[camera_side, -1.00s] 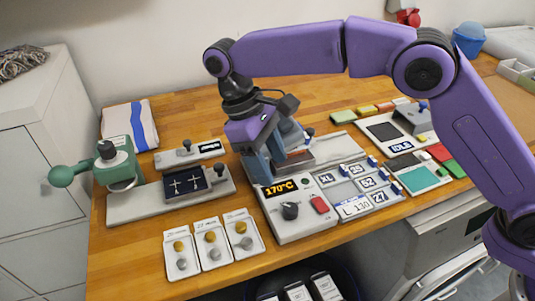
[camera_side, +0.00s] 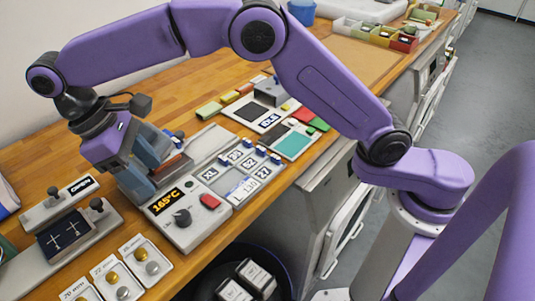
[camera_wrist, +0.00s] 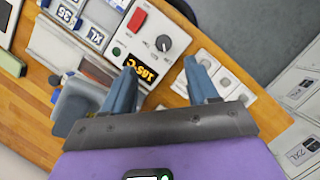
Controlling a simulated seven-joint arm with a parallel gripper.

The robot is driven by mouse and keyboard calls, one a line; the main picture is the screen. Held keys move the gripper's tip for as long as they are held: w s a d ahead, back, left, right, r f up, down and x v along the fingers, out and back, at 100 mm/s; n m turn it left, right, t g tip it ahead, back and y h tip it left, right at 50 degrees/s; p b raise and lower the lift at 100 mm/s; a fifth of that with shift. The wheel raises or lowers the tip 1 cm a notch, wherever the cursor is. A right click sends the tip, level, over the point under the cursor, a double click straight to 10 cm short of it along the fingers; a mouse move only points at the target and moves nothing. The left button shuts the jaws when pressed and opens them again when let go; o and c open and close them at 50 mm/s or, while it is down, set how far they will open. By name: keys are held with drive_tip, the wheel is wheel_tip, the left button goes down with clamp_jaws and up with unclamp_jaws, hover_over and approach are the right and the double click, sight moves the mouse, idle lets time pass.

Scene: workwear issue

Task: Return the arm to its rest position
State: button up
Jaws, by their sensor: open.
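My gripper (camera_side: 156,172) is at the heat press, over the left part of its grey body (camera_side: 205,222) in the side view. Its purple housing is tilted and its blue-grey fingers point down. In the wrist view the two fingers (camera_wrist: 163,84) stand well apart with nothing between them, so it is open and empty. The press display (camera_side: 167,201) reads 165°C; it also shows in the wrist view (camera_wrist: 138,70). Whether the fingers touch the press cannot be told. My arm is bent over the bench.
Number tiles (camera_side: 236,156) lie in slots right of the press. A small press with a dark plate (camera_side: 63,234) stands left. White cards with buttons (camera_side: 146,262) lie in front. A dark bin (camera_side: 262,252) with boxes is below the edge. Bare wood (camera_side: 165,97) lies behind.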

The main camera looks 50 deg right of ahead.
drive_tip(key=s+d+f+n+t+y, duration=0.1)
drive_tip(key=s+d, duration=1.1)
drive_tip(key=d, duration=0.3)
drive_tip(key=s+d+f+n+t+y, duration=0.1)
drive_tip(key=s+d+n+t+y, duration=0.1)
drive_tip(key=s+d, duration=1)
drive_tip(key=d, duration=0.4)
